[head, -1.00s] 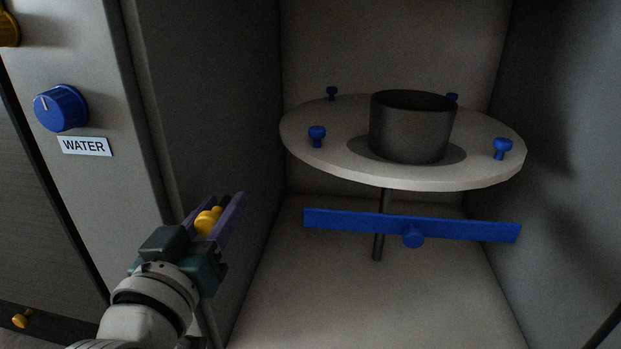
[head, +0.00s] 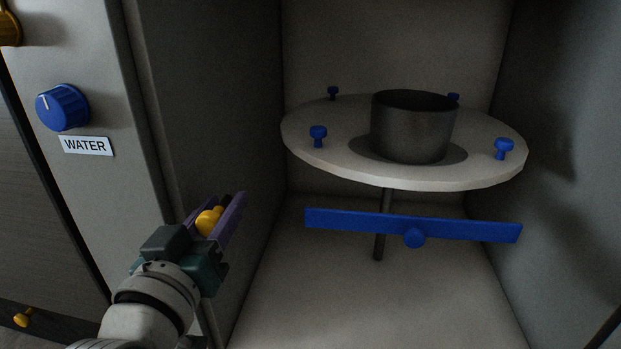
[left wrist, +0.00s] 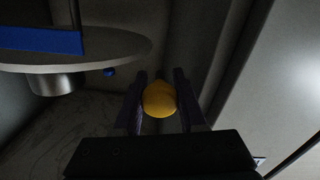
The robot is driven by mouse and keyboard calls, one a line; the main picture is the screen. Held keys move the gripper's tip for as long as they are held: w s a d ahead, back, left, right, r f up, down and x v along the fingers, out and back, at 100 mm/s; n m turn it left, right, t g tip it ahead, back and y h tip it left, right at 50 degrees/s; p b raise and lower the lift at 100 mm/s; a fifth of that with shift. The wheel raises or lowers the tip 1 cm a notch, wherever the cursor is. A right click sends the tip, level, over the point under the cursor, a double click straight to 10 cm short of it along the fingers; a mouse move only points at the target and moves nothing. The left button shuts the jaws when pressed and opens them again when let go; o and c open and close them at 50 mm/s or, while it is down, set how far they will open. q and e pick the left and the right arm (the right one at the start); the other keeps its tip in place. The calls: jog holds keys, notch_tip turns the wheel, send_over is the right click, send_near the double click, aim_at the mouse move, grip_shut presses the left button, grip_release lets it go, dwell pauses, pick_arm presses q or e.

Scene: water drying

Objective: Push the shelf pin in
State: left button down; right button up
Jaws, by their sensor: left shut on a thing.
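My left gripper (head: 219,216) is at the left side wall of the open compartment, near its front edge. Its purple fingers are shut on a yellow shelf pin (head: 207,221) with a rounded head. In the left wrist view the round yellow head of the pin (left wrist: 159,99) sits between the two fingers. The far end of the pin is hidden, so I cannot tell how deep it sits in the wall. My right gripper is not in view.
Inside the compartment, a round pale shelf (head: 320,158) carries a dark pot (head: 412,130) and several blue knobs (head: 318,132). A blue bar (head: 470,230) crosses below it. A blue WATER dial (head: 62,107) is on the left panel. The compartment floor (head: 330,300) is clear.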

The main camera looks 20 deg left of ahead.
pick_arm(q)
jog(key=x, duration=0.3)
jog(key=shift+f+b, duration=0.1)
jog(key=shift+b, duration=0.2)
jog(key=c, duration=0.9)
grip_release()
jog(key=shift+o, duration=0.8)
jog(key=shift+w, duration=0.1)
jog(key=shift+w+a, duration=0.1)
jog(key=shift+w, duration=0.05)
